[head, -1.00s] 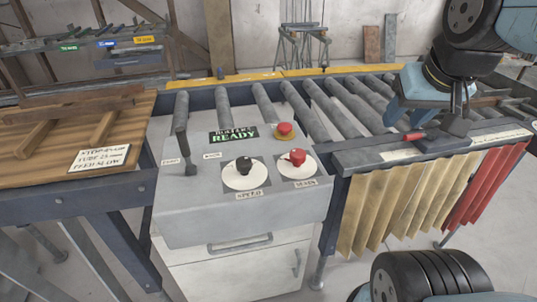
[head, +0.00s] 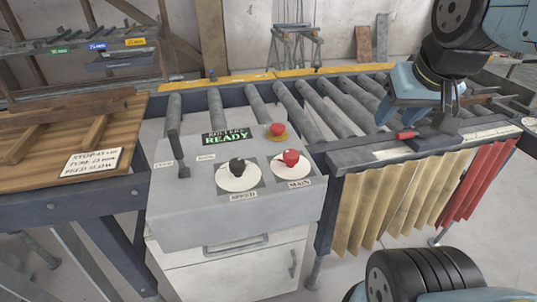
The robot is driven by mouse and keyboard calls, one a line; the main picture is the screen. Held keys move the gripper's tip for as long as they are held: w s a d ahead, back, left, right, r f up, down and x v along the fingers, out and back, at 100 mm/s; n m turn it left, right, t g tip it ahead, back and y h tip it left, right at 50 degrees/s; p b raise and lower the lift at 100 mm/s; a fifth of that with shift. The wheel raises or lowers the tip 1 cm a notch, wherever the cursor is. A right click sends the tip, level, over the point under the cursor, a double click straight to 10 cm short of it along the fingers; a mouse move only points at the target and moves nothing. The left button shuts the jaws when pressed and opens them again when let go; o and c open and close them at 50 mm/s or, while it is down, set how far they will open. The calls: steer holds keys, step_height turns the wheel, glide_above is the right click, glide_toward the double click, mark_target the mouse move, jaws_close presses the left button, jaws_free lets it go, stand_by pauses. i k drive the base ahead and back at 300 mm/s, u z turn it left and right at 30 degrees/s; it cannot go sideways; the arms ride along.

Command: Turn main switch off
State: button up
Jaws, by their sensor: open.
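The main switch (head: 291,158) is a red knob on a white round plate, on the sloping top of a grey control box, with the label MAIN (head: 299,184) below it. My gripper (head: 447,122) is to the right of it, above the roller conveyor's front rail, with its fingers pointing down. It is open, well apart from the switch, and I see nothing held in it. The far side of the fingers is hidden.
A black speed knob (head: 237,167), a red push button (head: 277,130), a READY display (head: 226,137) and an upright lever (head: 176,140) share the box top. Rollers (head: 325,105) lie behind. A red-handled tool (head: 407,135) lies on the rail near my gripper.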

mark_target(291, 157)
steer(key=z, duration=0.6)
steer(key=k, duration=1.65)
steer(key=u, duration=1)
steer(key=i, duration=1)
